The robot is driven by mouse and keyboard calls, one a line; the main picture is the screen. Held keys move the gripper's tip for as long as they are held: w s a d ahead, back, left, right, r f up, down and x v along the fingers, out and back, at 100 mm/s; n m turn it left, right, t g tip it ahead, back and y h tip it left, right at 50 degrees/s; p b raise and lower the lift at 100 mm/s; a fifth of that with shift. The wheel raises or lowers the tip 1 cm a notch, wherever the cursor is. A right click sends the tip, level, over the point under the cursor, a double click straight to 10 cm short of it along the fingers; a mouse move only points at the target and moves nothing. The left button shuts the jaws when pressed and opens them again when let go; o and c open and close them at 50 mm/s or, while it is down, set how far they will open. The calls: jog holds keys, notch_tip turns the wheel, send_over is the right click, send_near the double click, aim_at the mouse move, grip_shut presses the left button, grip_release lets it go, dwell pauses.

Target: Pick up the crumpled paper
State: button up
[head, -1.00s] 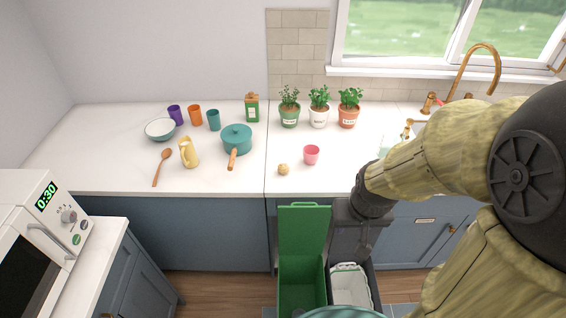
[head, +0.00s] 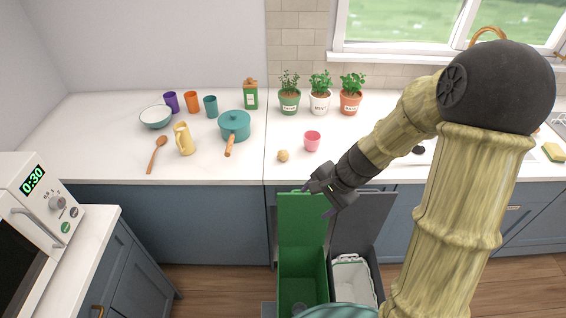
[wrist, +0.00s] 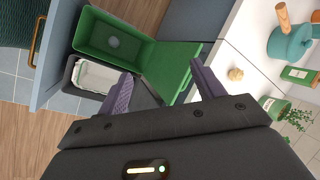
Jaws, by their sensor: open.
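The crumpled paper (head: 283,155) is a small tan ball on the white counter, near its front edge and left of a pink cup (head: 312,141). It also shows in the wrist view (wrist: 235,74), beyond the fingers and to the right of them. My gripper (head: 318,190) is at the counter's front edge, above the open bins, to the front right of the paper and apart from it. Its two purple-grey fingers (wrist: 160,90) are spread with nothing between them.
An open green bin (head: 303,268) and a dark bin with a white liner (head: 352,278) stand below the counter edge. A teal pot (head: 235,126) with a wooden handle (head: 230,147) is left of the paper. Potted herbs (head: 320,97) stand behind. Counter around the paper is clear.

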jog(key=w+a+f+m+y+b, duration=0.2)
jog(key=w+f+m, duration=0.2)
jog(key=w, duration=0.1)
jog(key=m+t+y+b, duration=0.3)
jog(key=m+t+b, duration=0.3)
jog(key=m, duration=0.7)
send_near(287, 155)
jog(key=shift+t, duration=0.7)
jog(key=v, duration=0.3)
jog(key=p+v, duration=0.1)
jog(key=v, duration=0.1)
jog(key=shift+s+f, duration=0.3)
jog(key=shift+s, duration=0.05)
jog(key=shift+w, duration=0.1)
jog(key=p+x, duration=0.2)
jog(key=x, duration=1)
jog(key=shift+f, duration=0.1)
jog(key=shift+a, duration=0.1)
